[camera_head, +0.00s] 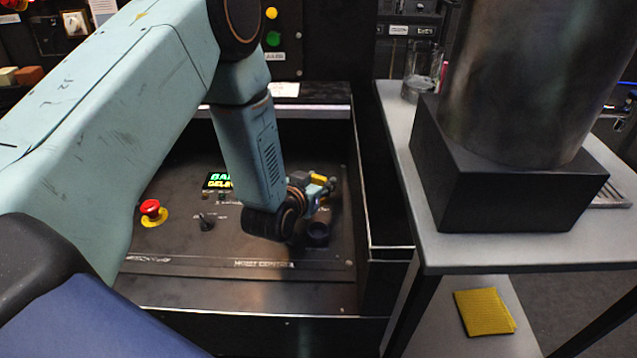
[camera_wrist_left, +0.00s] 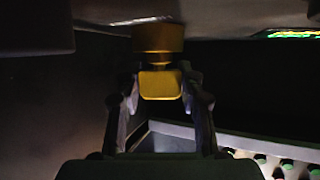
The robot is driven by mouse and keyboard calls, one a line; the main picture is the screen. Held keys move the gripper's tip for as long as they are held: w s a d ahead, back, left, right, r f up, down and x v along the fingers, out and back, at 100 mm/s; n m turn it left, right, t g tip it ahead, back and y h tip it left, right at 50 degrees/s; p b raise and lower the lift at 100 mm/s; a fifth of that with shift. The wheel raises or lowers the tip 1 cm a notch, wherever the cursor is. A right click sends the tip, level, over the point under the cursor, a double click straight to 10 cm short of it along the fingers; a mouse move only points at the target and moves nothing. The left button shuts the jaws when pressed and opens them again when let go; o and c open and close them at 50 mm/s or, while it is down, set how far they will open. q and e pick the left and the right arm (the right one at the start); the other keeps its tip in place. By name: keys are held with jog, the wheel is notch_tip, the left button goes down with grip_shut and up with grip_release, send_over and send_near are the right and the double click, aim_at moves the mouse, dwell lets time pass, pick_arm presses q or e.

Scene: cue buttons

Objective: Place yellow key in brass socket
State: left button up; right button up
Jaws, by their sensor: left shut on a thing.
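My left gripper (camera_head: 316,189) is low over the sloped black control panel, near its right side. In the left wrist view its two fingers (camera_wrist_left: 159,97) are shut on the yellow key (camera_wrist_left: 160,84), which shows a square grip. A wider yellow-brass cylinder (camera_wrist_left: 158,38) sits directly beyond the grip, against the dark panel face. I cannot tell whether this cylinder is part of the key or the brass socket. In the head view, yellow (camera_head: 319,178) shows at the fingertips; the socket is not clearly seen there. My right gripper is not in view.
The panel carries a red mushroom button (camera_head: 150,208), a dark knob (camera_head: 207,222), a lit display (camera_head: 218,181) and a dark round fitting (camera_head: 316,233) just below the gripper. A raised side wall bounds it. A grey table (camera_head: 430,238) with a black block stands right.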

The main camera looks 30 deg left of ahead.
pick_arm(q)
jog(key=shift+f, duration=0.1)
jog(key=o, duration=1)
jog(key=shift+d, duration=0.15)
jog(key=shift+o, duration=1.3)
jog(key=shift+s+r, duration=0.25)
jog(key=shift+r, duration=0.05)
jog(key=p+v, duration=0.2)
jog(key=v, duration=0.9)
jog(key=shift+s+p, duration=0.3)
